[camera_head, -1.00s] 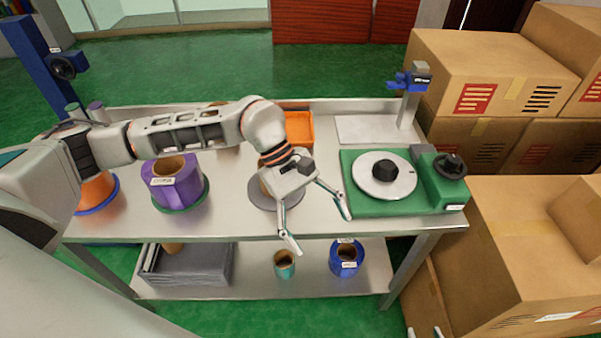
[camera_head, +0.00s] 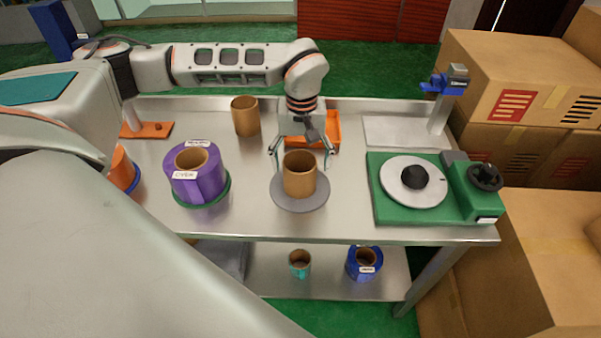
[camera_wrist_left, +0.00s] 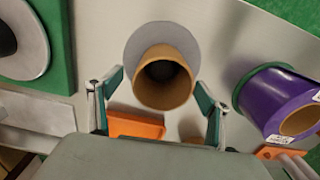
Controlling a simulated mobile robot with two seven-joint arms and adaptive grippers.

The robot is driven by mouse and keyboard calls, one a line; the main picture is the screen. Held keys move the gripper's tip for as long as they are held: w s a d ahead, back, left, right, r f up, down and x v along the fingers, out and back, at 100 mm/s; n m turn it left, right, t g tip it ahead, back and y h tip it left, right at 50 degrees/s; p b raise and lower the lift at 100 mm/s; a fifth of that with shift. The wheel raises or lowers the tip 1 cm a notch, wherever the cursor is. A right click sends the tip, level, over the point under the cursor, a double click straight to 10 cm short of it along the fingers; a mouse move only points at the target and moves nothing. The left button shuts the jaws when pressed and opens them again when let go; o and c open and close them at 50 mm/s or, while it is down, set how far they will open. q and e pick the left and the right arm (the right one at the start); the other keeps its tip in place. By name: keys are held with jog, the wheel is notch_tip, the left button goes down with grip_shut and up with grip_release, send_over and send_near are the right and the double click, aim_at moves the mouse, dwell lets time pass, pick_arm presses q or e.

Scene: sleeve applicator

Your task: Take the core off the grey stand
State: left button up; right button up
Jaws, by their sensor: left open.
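The core is a brown cardboard tube (camera_head: 299,176) standing upright on the round grey stand (camera_head: 300,204) at the middle of the table. In the left wrist view the core (camera_wrist_left: 165,92) shows end-on, with the grey stand (camera_wrist_left: 140,42) behind it. My left gripper (camera_head: 302,165) is open at the core, coming from behind it. One finger is on each side of the core. In the left wrist view the left gripper (camera_wrist_left: 163,108) shows a gap between each finger and the tube. My right gripper is not in view.
A purple roll (camera_head: 196,182) stands left of the stand. A green base with a round plate (camera_head: 405,190) is to the right. An orange tray (camera_head: 330,138) lies behind my gripper. Another brown tube (camera_head: 245,116) stands at the back. Boxes (camera_head: 535,90) are stacked at the right.

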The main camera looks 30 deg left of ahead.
pick_arm(q)
notch_tip(320, 180, down, 6)
jog(key=shift+s+a+r, duration=0.1)
jog(key=shift+s+r, duration=0.05)
jog(key=shift+r, duration=0.1)
jog(key=c, duration=1.2)
